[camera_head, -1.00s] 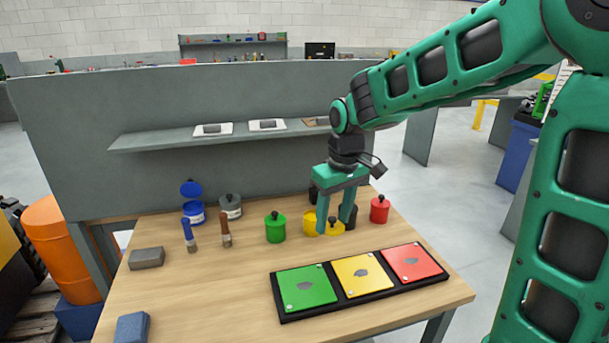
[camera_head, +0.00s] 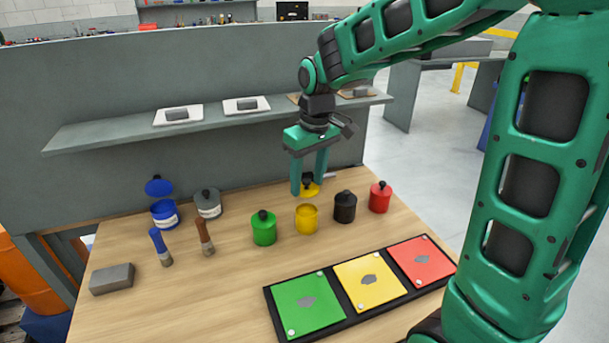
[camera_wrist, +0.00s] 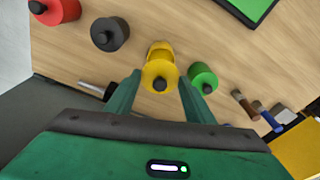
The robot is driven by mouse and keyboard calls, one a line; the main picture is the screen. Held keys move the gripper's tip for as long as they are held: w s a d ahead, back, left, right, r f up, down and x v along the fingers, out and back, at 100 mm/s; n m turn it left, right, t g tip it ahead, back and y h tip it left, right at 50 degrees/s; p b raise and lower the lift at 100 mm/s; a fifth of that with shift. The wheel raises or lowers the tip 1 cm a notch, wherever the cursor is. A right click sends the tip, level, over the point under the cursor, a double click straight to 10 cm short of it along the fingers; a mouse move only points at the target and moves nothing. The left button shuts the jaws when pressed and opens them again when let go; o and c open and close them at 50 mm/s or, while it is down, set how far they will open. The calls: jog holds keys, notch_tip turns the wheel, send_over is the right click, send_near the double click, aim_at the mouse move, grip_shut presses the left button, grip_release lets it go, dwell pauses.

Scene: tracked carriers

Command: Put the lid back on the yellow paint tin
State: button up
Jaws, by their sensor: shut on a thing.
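My gripper (camera_head: 309,187) is shut on the yellow lid (camera_head: 311,191), gripping it by its black knob. It holds the lid in the air above and slightly behind the yellow paint tin (camera_head: 306,219). The tin stands upright and open on the table. In the wrist view the lid (camera_wrist: 160,77) sits between the fingertips (camera_wrist: 158,82) and covers much of the tin (camera_wrist: 160,49), whose far edge shows beyond it.
A green lidded tin (camera_head: 264,229) stands close left of the yellow tin, a black one (camera_head: 345,207) to the right, then a red one (camera_head: 380,197). Brushes (camera_head: 204,236) and an open blue tin (camera_head: 165,213) are left. A tray of coloured plates (camera_head: 362,283) lies in front. A shelf (camera_head: 95,131) is behind.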

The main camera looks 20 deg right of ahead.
aim_at(309, 190)
jog(key=shift+f, duration=2.9)
jog(key=shift+s, duration=0.2)
jog(key=shift+f, duration=0.15)
jog(key=o, duration=1.6)
jog(key=shift+r, duration=3.5)
